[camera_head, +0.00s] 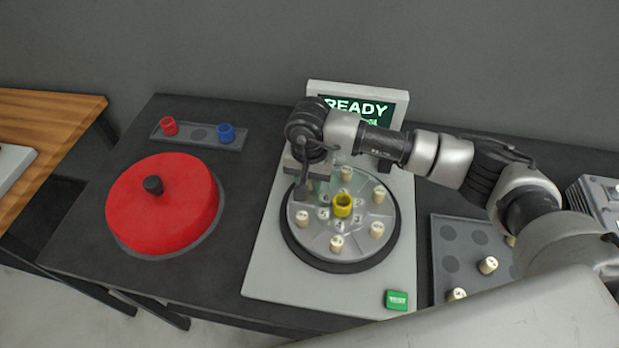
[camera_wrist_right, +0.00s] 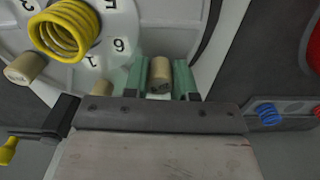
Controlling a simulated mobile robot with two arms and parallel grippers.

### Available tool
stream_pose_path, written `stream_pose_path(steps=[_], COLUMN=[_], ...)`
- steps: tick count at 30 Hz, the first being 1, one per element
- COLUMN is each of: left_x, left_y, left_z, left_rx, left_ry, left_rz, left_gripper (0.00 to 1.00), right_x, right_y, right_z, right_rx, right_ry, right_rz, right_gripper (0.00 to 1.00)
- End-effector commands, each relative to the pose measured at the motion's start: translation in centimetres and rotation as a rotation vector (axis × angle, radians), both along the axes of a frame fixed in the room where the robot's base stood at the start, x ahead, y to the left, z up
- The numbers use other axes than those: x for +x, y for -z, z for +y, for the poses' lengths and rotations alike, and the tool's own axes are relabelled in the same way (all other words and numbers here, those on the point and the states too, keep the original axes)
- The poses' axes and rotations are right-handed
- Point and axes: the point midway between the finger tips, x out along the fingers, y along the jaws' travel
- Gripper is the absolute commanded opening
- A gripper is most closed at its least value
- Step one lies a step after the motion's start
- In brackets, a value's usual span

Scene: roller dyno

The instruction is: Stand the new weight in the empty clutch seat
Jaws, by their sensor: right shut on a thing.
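My right gripper (camera_head: 312,195) is over the far-left side of the round grey clutch plate (camera_head: 320,240), beside the number 6. In the right wrist view its green fingers (camera_wrist_right: 160,80) are shut on a cream cylindrical weight (camera_wrist_right: 160,72). The weight is roughly upright between the fingertips. I cannot tell whether its base touches the seat, which the gripper hides in the head view. Several other cream weights, such as the near one (camera_head: 336,243), stand around the plate. A yellow spring (camera_head: 343,206) sits at its centre. My left gripper is not in view.
A screen (camera_head: 368,106) reading READY stands behind the plate, with a green button (camera_head: 397,300) at the front. A tray (camera_head: 436,260) with loose weights lies right. A red drum (camera_head: 160,212) and a holder (camera_head: 182,143) with red and blue springs are left.

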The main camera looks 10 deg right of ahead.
Motion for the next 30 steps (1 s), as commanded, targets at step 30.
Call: stream_pose_path(steps=[30], left_x=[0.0], left_y=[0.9], left_z=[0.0], left_rx=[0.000], left_ry=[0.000], left_rz=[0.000], left_gripper=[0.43], right_x=[0.0], right_y=[-0.4], right_z=[0.0], right_rx=[0.000], right_ry=[0.000], right_rz=[0.000], right_gripper=[0.04])
